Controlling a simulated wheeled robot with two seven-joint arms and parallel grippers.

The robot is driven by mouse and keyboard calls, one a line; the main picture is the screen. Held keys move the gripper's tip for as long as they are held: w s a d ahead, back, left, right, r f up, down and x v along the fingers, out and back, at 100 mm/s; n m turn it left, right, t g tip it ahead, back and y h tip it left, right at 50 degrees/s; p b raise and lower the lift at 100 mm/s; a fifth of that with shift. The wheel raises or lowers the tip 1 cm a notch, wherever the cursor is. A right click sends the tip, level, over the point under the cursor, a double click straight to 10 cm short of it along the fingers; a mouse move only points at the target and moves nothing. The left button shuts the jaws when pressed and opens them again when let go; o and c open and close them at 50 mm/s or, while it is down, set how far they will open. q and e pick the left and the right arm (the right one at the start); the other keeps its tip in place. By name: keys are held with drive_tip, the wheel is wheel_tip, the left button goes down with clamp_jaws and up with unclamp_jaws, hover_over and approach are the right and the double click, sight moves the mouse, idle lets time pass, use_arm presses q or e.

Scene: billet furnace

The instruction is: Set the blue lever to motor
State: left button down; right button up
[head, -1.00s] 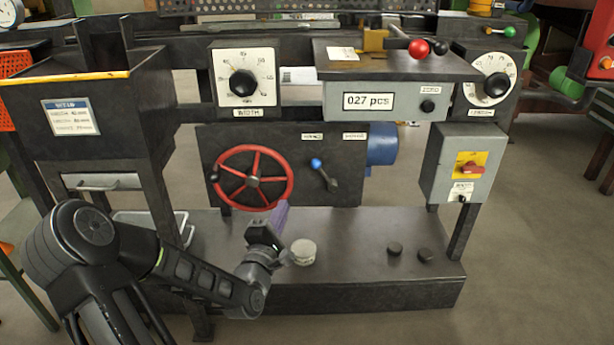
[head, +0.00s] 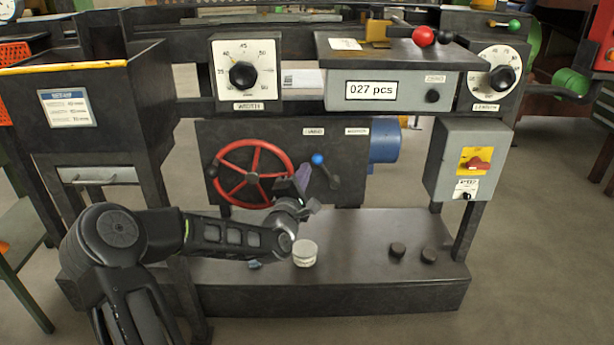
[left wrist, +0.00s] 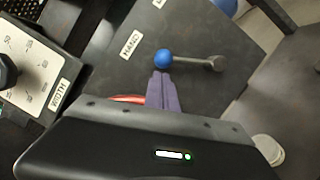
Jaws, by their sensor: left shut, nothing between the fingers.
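The blue lever's ball knob (head: 318,159) is on the dark panel, right of the red handwheel. Its arm slants up-left from the pivot, towards the left label (head: 314,132). The right label (head: 357,132) is too small to read surely. In the left wrist view the blue knob (left wrist: 163,58) lies at the left end of the lever, near the label reading HAND (left wrist: 130,44). My left gripper (head: 300,176) is shut and empty, just left of the lever. Its purple fingertips (left wrist: 161,77) are right by the knob; I cannot tell whether they touch. My right gripper is out of view.
The red handwheel (head: 252,174) is close behind and left of my left gripper. Below, the base plate (head: 350,245) carries a pale round stack (head: 304,254) and two dark pucks (head: 397,250). The grey counter box (head: 395,92) overhangs the panel.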

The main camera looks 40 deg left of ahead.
sight(317, 159)
use_arm(q)
drive_tip(key=shift+w+d+r, duration=0.15)
drive_tip(key=shift+w+r, duration=0.05)
drive_tip(key=shift+w, duration=0.2)
drive_tip(key=shift+w+d+r+m+p, duration=0.1)
drive_tip(key=shift+d+r+m+p, duration=0.1)
drive_tip(key=shift+m+p, duration=0.1)
drive_tip(key=shift+w+d+r+m, duration=0.1)
drive_tip(key=shift+r+m, duration=0.1)
drive_tip(key=shift+m, duration=0.1)
drive_tip(key=shift+w+d+r+m+g+p, duration=0.35)
drive_tip(key=shift+r+m+p, duration=0.2)
drive_tip(key=shift+p, duration=0.3)
drive_tip(key=w+d+r+m+g+p, duration=0.1)
drive_tip(key=w+d+m+g+p, duration=0.1)
drive_tip(key=w+d+m, duration=0.3)
drive_tip(key=shift+w+d+m+p, duration=0.25)
drive_tip(key=shift+d+m+p, duration=0.55)
drive_tip(key=shift+d+m, duration=0.6)
